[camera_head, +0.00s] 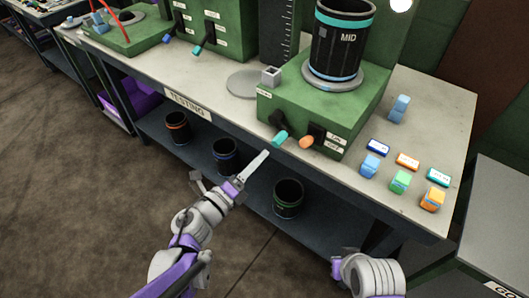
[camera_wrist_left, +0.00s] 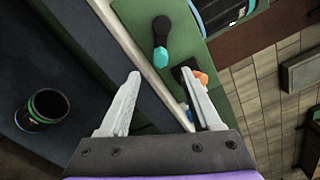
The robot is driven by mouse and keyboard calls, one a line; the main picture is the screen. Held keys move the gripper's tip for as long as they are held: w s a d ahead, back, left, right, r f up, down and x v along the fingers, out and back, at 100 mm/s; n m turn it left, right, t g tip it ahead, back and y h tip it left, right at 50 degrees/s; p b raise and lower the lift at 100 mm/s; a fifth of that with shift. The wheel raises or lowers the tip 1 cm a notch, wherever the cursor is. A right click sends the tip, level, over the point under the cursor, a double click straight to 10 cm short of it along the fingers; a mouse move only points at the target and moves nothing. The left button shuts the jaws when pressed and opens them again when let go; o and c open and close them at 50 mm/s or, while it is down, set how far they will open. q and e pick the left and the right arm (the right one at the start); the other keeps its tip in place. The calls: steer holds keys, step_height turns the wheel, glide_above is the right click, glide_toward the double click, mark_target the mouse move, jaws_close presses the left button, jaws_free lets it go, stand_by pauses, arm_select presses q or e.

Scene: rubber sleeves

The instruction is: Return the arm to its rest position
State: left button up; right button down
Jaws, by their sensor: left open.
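My left arm (camera_head: 201,218) reaches up from the bottom of the head view. My left gripper (camera_head: 262,157) is in front of the testing bench's near edge, just short of the green machine's levers. In the left wrist view the same gripper (camera_wrist_left: 160,73) has its two pale fingers spread apart, with nothing between them.
The green machine (camera_head: 335,105) holds a black MID sleeve (camera_head: 340,45) on the bench (camera_head: 190,75). Several coloured blocks and labels lie at the bench's right. On the lower shelf stand orange-banded (camera_head: 177,127), blue-banded (camera_head: 226,156) and green-banded (camera_head: 287,198) sleeves. Open floor (camera_head: 70,200) lies left.

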arm_select(q)
steer(key=shift+s+a, duration=0.1)
steer(key=shift+s, duration=0.05)
steer(key=shift+r, duration=0.1)
stand_by(0.3)
steer(key=s+a+r+n+y+p, duration=0.1)
steer(key=a+r+n+y+p, duration=0.2)
steer(key=a+n+y, duration=0.45)
steer(key=s+a+r+n+y+p, duration=0.1)
steer(key=a+r+n+y+p, duration=0.25)
steer(key=a+n, duration=0.6)
steer(key=s+d+f+n+g+p, duration=0.1)
steer(key=s+f+n+g+p, duration=0.1)
steer(key=s+n, duration=0.4)
steer(key=s+d+f+n+g+p, duration=0.1)
steer(key=s+f+n+g+p, duration=0.1)
steer(key=s+n+g, duration=0.5)
steer(key=s+f, duration=0.1)
steer(key=s, duration=0.2)
steer(key=shift+s+d+f+p, duration=0.25)
steer(key=shift+s+f+p, duration=0.05)
steer(key=shift+f+p, duration=0.1)
